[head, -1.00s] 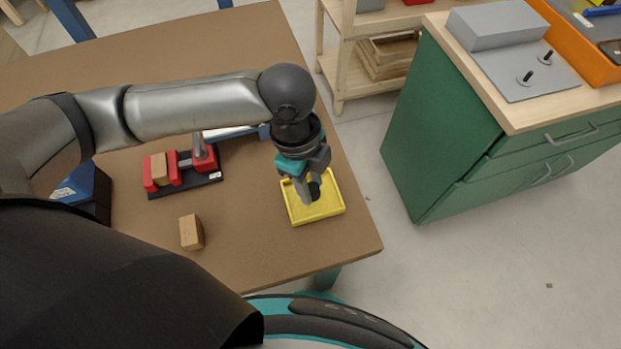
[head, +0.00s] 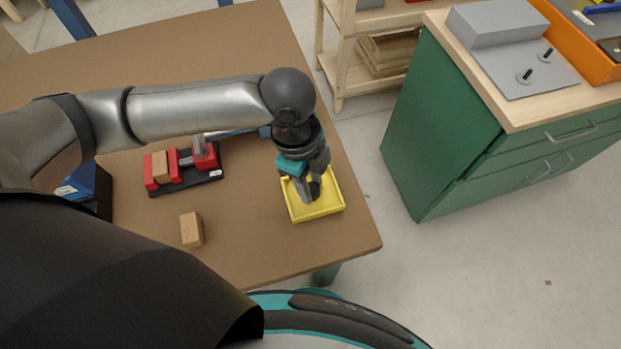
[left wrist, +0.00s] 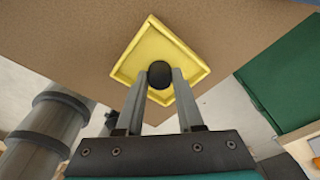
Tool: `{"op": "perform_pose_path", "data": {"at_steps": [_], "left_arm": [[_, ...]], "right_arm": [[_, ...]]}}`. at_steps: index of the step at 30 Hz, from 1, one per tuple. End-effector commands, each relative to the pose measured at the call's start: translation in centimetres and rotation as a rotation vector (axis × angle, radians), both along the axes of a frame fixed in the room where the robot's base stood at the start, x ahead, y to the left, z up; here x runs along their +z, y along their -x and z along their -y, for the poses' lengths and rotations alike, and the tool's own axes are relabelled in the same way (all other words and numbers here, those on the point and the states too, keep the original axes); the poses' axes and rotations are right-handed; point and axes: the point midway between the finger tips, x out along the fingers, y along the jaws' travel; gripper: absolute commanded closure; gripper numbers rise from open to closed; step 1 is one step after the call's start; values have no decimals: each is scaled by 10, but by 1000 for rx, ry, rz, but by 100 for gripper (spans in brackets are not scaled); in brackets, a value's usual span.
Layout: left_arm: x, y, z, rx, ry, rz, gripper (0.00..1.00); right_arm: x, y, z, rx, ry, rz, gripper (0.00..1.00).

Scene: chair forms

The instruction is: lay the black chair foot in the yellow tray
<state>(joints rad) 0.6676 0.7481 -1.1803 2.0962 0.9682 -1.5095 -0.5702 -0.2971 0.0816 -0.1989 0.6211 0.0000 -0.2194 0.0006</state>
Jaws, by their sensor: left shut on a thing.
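The yellow tray (head: 328,207) lies on the brown table near its right edge; it also shows in the left wrist view (left wrist: 181,44). My left gripper (head: 308,194) points down over the tray. It is shut on the black chair foot (left wrist: 160,74), a round dark piece between the fingertips (left wrist: 160,82). In the head view the chair foot (head: 315,188) is partly hidden by the fingers. It is over or inside the tray; I cannot tell whether it touches the tray floor. My right gripper is not in view.
A wooden block (head: 191,230) lies on the table left of the tray. A red and black vise (head: 184,167) holding a wooden piece stands farther back. A blue box (head: 88,188) is at the left. A green cabinet (head: 440,140) stands apart to the right.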

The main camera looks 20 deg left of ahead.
Motion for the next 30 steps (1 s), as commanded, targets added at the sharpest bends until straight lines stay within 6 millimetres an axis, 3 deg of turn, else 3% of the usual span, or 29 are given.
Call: {"op": "perform_pose_path", "data": {"at_steps": [3,4,12,18,25,30], "left_arm": [[-3,0,0,0,0,-1,100],[-3,0,0,0,1,0,60],[-2,0,0,0,0,0,30],[-2,0,0,1,0,0,28],[-2,0,0,1,0,0,2],[-2,0,0,1,0,-1,0]], "right_arm": [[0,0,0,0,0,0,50],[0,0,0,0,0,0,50],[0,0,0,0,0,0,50],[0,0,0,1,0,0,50],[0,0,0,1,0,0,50],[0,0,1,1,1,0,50]]}}
